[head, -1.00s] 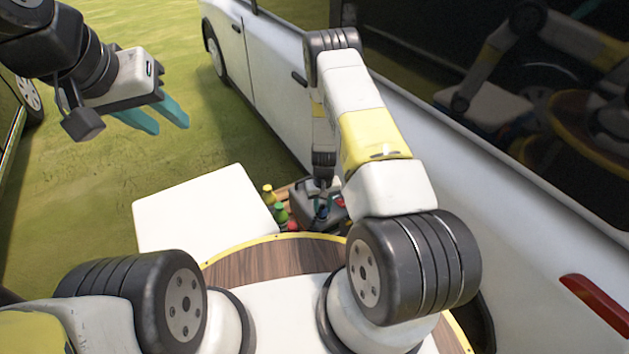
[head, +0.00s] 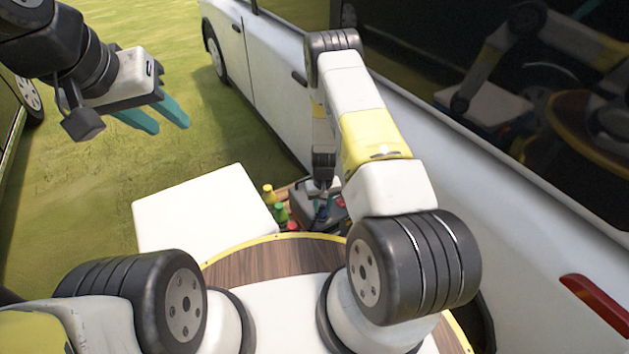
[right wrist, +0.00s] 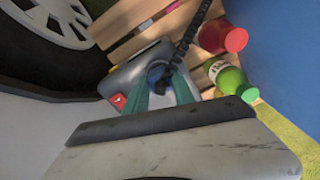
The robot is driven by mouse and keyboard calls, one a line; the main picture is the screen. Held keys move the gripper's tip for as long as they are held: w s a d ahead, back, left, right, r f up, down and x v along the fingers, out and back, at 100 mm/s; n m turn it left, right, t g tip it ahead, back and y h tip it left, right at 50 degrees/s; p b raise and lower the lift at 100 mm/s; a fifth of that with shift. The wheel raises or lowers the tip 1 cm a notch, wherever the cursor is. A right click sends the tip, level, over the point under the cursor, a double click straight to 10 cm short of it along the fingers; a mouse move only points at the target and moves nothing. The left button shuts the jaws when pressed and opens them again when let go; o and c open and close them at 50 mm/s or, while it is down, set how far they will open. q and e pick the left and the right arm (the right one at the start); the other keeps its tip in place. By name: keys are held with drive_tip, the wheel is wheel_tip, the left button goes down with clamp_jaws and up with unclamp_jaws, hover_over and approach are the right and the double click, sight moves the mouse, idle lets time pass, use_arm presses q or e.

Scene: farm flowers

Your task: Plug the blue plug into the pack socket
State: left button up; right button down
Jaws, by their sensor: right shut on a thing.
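The grey pack (right wrist: 138,70) with a red switch (right wrist: 118,101) lies below my right gripper (right wrist: 164,84). In the right wrist view my right gripper's teal fingers are shut on the blue plug (right wrist: 158,74), with a black coiled cable (right wrist: 185,42) running up from there. The plug is at the pack's top face; the fingers hide the socket, so I cannot tell whether it is seated. In the head view my right gripper (head: 322,208) is small and partly hidden over the pack (head: 334,215). My left gripper (head: 160,115) is open and empty, high over the grass.
A wooden crate (right wrist: 137,46) is around the pack. A green bottle (right wrist: 228,78) and a red-capped bottle (right wrist: 232,39) are beside the pack. A white box top (head: 200,215) is to the left. A white van (head: 270,70) stands close on the right.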

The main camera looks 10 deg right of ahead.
drive_tip(key=shift+f, duration=0.35)
drive_tip(key=c, duration=1)
unclamp_jaws()
drive_tip(key=shift+o, duration=0.2)
drive_tip(key=shift+r, duration=3.85)
